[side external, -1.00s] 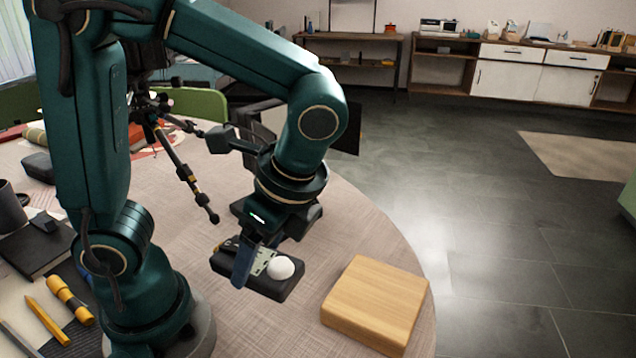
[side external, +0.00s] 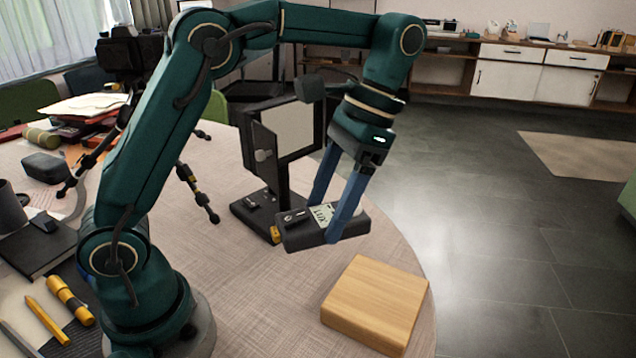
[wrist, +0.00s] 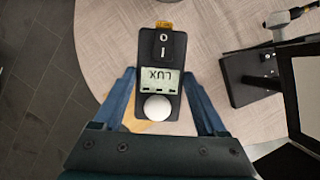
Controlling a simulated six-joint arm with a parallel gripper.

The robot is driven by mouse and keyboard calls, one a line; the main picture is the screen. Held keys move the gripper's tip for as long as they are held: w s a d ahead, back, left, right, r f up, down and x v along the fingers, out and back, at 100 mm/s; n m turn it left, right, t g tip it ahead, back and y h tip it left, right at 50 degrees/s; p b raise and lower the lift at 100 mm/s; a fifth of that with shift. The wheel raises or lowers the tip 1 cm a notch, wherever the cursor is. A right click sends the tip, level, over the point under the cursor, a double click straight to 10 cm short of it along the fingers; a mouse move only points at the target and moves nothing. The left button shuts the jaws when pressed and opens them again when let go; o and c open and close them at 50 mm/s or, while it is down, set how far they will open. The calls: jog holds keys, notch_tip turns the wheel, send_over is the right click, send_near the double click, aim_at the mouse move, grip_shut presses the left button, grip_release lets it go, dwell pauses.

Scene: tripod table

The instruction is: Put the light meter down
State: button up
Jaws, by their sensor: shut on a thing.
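The light meter (side external: 298,235) is a black box with a grey "LUX" display; its white dome (wrist: 157,107) shows in the wrist view. My gripper (side external: 326,220) is shut on it, with one blue finger on each side. The meter is held slightly tilted and looks raised above the table (side external: 240,290), though the exact height is hard to tell. In the side view the near finger covers part of the meter and the dome is hidden.
A light wooden block (side external: 376,300) lies at the table's right front edge; a piece of it shows beneath the meter in the wrist view. A dark upright panel on a base (side external: 250,210) stands just behind the meter. A tripod (side external: 195,190) stands farther left. Bare table lies in front.

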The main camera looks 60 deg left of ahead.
jog(key=n, duration=0.1)
jog(key=w+r+n, duration=0.1)
jog(key=shift+w+d+n+h, duration=0.15)
jog(key=shift+d+n+h, duration=0.15)
jog(key=shift+d+h, duration=0.1)
jog(key=m, duration=0.2)
jog(key=a+f+m+y, duration=0.1)
jog(key=w+m+y, duration=0.1)
jog(key=m, duration=0.1)
jog(key=shift+a+f+m+t, duration=0.2)
jog(key=shift+a+m+t, duration=0.1)
jog(key=shift+t, duration=0.1)
jog(key=w+a+m+t+y, duration=0.1)
jog(key=a+m, duration=0.1)
jog(key=m, duration=0.3)
jog(key=m+t+y, duration=0.1)
jog(key=m+t, duration=0.3)
jog(key=m, duration=0.7)
send_over(377, 291)
jog(key=d, duration=0.2)
jog(key=f, duration=0.6)
jog(key=shift+s+a+f, duration=0.2)
jog(key=shift+s+a, duration=0.05)
jog(key=shift+f, duration=2.05)
jog(key=o, duration=1.4)
jog(key=shift+f, duration=0.1)
